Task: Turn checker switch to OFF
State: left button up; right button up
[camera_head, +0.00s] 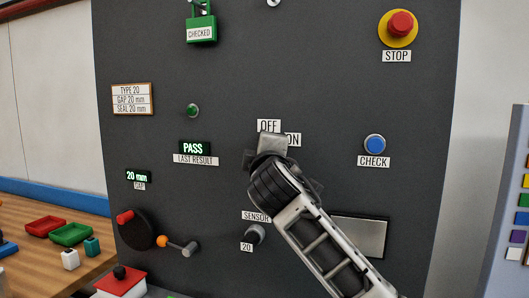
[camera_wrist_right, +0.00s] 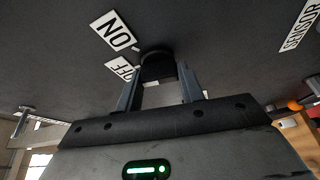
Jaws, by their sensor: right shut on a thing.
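The checker switch is a dark round knob (camera_wrist_right: 157,62) on the grey panel, seen in the right wrist view between my fingers. My right gripper (camera_wrist_right: 160,82) is shut on it, one finger on each side. In the head view my right gripper (camera_head: 268,158) covers the switch, so its pointing direction is hidden. The OFF label (camera_head: 268,126) and the partly covered ON label (camera_head: 293,139) show just above the gripper. In the wrist view the ON label (camera_wrist_right: 112,32) and OFF label (camera_wrist_right: 120,68) lie left of the knob. My left gripper is not in view.
The panel (camera_head: 320,60) also bears a red STOP button (camera_head: 401,24), a blue CHECK button (camera_head: 374,144), a lit PASS display (camera_head: 194,148), a green CHECKED padlock (camera_head: 201,27) and a SENSOR knob (camera_head: 254,234) close to my arm. A wooden table (camera_head: 35,272) with small trays stands left.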

jog(key=shift+n+g, duration=0.4)
jog(key=shift+n, duration=0.6)
jog(key=o, duration=1)
pick_arm(q)
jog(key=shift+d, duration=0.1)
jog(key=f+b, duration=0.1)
jog(key=b, duration=0.1)
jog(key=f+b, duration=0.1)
jog(key=b, duration=0.1)
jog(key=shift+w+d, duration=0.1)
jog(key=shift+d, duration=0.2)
pick_arm(e)
jog(key=s+d, duration=0.1)
jog(key=s, duration=1.5)
jog(key=shift+d, duration=0.15)
